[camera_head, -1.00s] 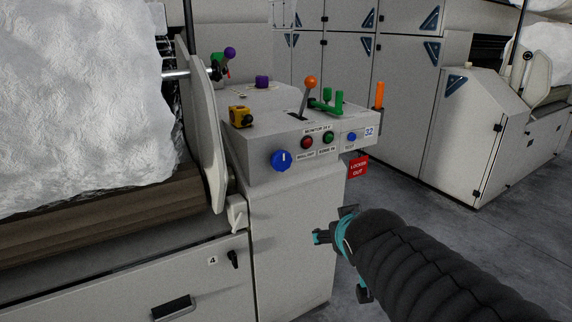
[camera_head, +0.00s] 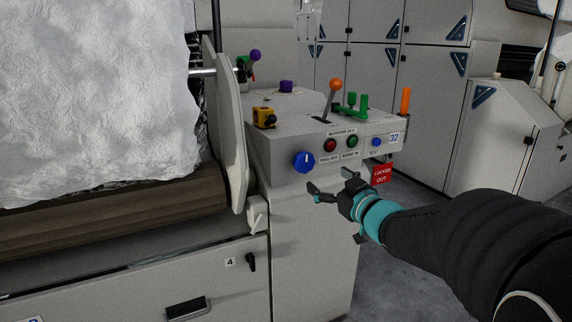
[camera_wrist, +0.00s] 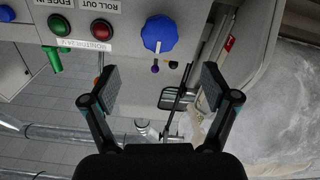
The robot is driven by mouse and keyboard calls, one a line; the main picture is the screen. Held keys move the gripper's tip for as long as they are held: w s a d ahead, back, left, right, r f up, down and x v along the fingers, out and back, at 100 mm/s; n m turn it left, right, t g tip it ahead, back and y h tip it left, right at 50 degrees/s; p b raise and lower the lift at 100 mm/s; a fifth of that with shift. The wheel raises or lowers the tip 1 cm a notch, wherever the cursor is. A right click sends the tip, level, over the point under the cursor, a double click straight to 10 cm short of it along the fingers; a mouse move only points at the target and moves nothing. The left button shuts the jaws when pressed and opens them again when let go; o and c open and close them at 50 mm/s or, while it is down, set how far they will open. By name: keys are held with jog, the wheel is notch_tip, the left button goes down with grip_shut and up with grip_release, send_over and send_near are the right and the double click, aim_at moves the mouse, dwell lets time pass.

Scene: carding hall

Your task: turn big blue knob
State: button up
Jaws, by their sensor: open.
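The big blue knob (camera_head: 304,161) is on the front face of the grey control box, at its left side, with a white pointer mark standing about upright. It also shows in the wrist view (camera_wrist: 159,34), at the top middle, beyond and between my fingers. My gripper (camera_head: 331,190) is in front of the box, below and to the right of the knob in the head view. Its two fingers are spread and empty, apart from the knob. In the wrist view the open gripper (camera_wrist: 164,88) shows both finger pads, with nothing between them.
Red (camera_head: 330,144) and green (camera_head: 352,141) buttons and a small blue button (camera_head: 376,142) sit right of the knob. An orange-tipped lever (camera_head: 335,85), green handles (camera_head: 352,103) and a yellow box (camera_head: 264,117) stand on top. A red sign (camera_head: 382,174) hangs at the right.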

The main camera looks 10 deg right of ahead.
aim_at(306, 164)
jog(key=x, duration=1.2)
jog(key=c, duration=1.2)
jog(key=shift+o, duration=0.2)
jog(key=shift+f, duration=0.1)
jog(key=n+b, duration=0.4)
jog(key=shift+f+b, duration=0.15)
jog(key=shift+b, duration=0.2)
jog(key=shift+n+b, duration=1.6)
jog(key=shift+n, duration=0.8)
jog(key=shift+r, duration=0.2)
